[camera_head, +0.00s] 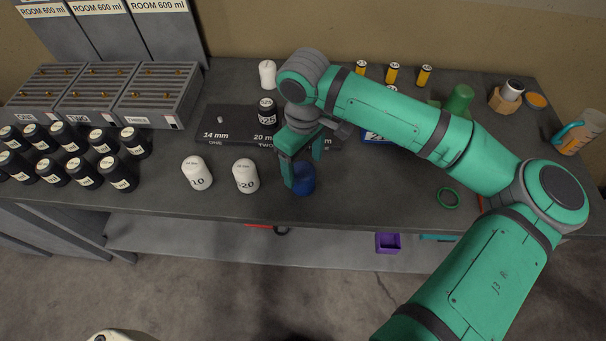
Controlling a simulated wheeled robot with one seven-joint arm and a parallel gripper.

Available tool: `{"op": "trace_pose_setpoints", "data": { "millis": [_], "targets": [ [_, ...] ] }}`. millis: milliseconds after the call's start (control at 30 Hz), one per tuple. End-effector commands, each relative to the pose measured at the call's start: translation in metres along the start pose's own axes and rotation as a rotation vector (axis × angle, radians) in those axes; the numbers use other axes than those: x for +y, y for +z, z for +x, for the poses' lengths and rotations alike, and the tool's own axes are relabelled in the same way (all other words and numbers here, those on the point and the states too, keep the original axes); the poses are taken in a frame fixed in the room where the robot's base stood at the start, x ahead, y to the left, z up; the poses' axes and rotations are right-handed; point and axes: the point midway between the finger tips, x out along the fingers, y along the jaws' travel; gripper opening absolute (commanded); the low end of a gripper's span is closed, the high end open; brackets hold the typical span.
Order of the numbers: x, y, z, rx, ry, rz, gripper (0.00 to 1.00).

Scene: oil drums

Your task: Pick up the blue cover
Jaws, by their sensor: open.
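A blue round object (303,184), which looks like the blue cover, stands on the grey table near its front edge. My gripper (304,172) points down over it from above and behind. The jaws are open, with green fingers at the blue object's upper part. One finger hides part of its left side. I cannot tell whether the fingers touch it.
White containers (246,176) stand left of the gripper. Several black bottles (117,173) fill the table's left side. A dark board (238,124) with a black bottle lies behind. A green ring (448,198) lies right; the table between is clear.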

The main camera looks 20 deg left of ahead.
Motion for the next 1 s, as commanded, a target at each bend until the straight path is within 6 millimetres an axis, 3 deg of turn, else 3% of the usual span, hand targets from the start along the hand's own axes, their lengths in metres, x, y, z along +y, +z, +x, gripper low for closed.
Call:
{"op": "trace_pose_setpoints", "data": {
  "millis": [233, 567, 767, 1000],
  "targets": [
    [-0.002, 0.003, 0.033, -0.001, 0.0, 0.003, 0.7],
    [-0.002, 0.003, 0.039, 0.0, 0.0, 0.003, 0.7],
    [-0.002, 0.003, 0.039, 0.0, 0.0, 0.003, 0.22],
    [-0.002, 0.003, 0.039, 0.0, 0.001, 0.003, 0.22]
  ]
}}
